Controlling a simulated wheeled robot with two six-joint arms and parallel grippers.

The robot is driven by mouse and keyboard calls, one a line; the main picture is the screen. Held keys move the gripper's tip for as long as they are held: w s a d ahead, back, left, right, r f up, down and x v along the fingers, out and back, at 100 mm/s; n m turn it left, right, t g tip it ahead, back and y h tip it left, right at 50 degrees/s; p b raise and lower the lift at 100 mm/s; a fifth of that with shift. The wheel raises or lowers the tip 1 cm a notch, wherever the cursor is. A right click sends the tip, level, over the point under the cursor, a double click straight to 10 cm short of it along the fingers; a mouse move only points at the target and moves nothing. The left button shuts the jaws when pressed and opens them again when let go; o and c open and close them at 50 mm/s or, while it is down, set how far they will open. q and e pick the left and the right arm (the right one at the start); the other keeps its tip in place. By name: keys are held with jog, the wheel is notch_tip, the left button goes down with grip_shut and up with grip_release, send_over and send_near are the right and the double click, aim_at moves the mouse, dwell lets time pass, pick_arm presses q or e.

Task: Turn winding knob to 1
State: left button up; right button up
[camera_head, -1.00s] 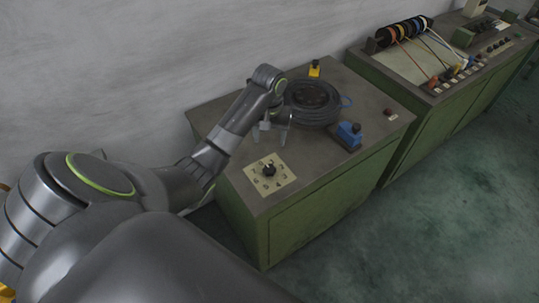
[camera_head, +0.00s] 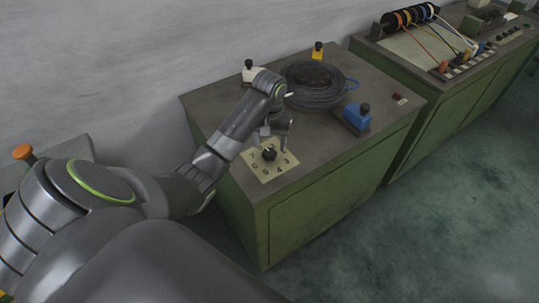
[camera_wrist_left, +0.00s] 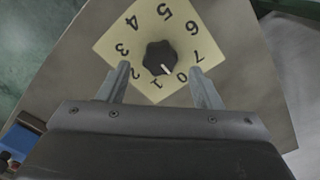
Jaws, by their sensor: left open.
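The winding knob (camera_head: 269,154) is a black knob on a pale square number plate (camera_head: 262,171) on top of the near green cabinet. In the left wrist view the knob (camera_wrist_left: 159,56) has a white pointer mark directed between 0 and 1. My left gripper (camera_head: 272,145) is over the plate, just behind the knob in the head view. In the wrist view its open fingers (camera_wrist_left: 160,70) lie on either side of the knob's lower edge, with gaps on both sides. I cannot tell whether they are down at the knob's height. The right gripper is not in view.
A black cable coil (camera_head: 316,88) lies behind the gripper. A blue box with a black knob (camera_head: 355,116), a yellow one (camera_head: 317,51) and a white one (camera_head: 250,70) stand on the cabinet (camera_head: 325,200). Another green console (camera_head: 430,110) stands to the right.

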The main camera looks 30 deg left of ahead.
aim_at(269, 152)
pick_arm(q)
notch_tip(269, 152, down, 3)
jog(key=shift+f+b, duration=0.2)
jog(key=shift+b, duration=0.4)
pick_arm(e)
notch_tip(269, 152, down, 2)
pick_arm(q)
jog(key=c, duration=1)
jog(key=shift+r+m+p, duration=0.25)
jog(key=shift+m+p, duration=0.25)
jog(key=shift+p, duration=0.35)
jog(key=m+p, duration=0.4)
jog(key=p, duration=0.1)
jog(key=shift+p, duration=0.4)
jog(key=shift+m+p, duration=0.9)
jog(key=shift+m, duration=0.3)
jog(key=shift+f+m+p, duration=0.15)
jog(key=shift+m+p, duration=0.35)
jog(key=shift+m, duration=0.2)
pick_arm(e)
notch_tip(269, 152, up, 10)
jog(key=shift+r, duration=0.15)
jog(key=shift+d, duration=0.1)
